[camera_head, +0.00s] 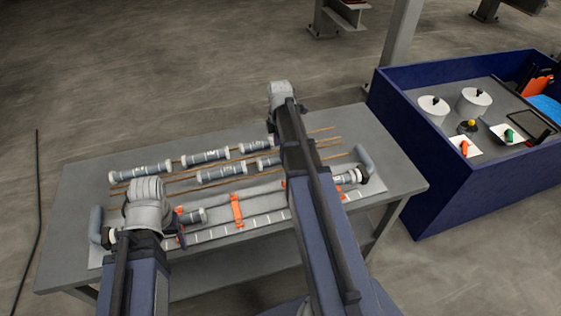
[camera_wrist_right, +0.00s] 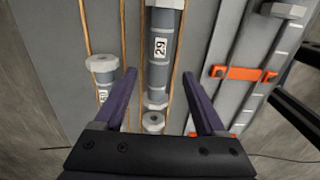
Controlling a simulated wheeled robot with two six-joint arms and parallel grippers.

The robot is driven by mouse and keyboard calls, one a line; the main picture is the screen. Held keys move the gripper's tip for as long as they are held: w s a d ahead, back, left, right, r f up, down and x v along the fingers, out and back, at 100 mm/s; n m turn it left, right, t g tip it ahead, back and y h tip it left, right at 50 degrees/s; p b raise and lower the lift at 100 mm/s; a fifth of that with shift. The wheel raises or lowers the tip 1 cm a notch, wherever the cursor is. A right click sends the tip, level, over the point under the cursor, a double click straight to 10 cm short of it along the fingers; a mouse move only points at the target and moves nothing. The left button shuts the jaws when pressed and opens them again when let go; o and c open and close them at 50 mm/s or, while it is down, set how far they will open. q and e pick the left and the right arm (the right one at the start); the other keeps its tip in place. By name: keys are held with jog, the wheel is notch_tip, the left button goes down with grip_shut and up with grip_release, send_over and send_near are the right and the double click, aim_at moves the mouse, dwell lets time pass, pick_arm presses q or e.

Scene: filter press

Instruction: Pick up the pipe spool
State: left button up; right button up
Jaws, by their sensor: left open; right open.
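Several grey pipe spools with white flanged ends lie in rows on the table, one of them at the far left (camera_head: 140,173) and another near the middle (camera_head: 221,174). Another labelled spool (camera_wrist_right: 103,82) is left of the left finger. In the head view my right forearm hides that gripper's fingers. My left gripper (camera_head: 147,212) is over the table's front left; its fingers are mostly hidden.
Thin brown rods (camera_head: 318,130) run beside the spools. A grey tray with orange clamps (camera_head: 237,210) lies along the table (camera_head: 385,150) front. A blue-walled bin (camera_head: 440,190) with white canisters (camera_head: 473,101) stands to the right.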

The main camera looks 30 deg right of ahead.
jog(key=shift+d+f+b, duration=0.2)
jog(key=shift+f+b, duration=2.4)
jog(key=shift+f, duration=0.05)
jog(key=shift+r, duration=0.1)
jog(key=shift+c, duration=0.3)
grip_shut()
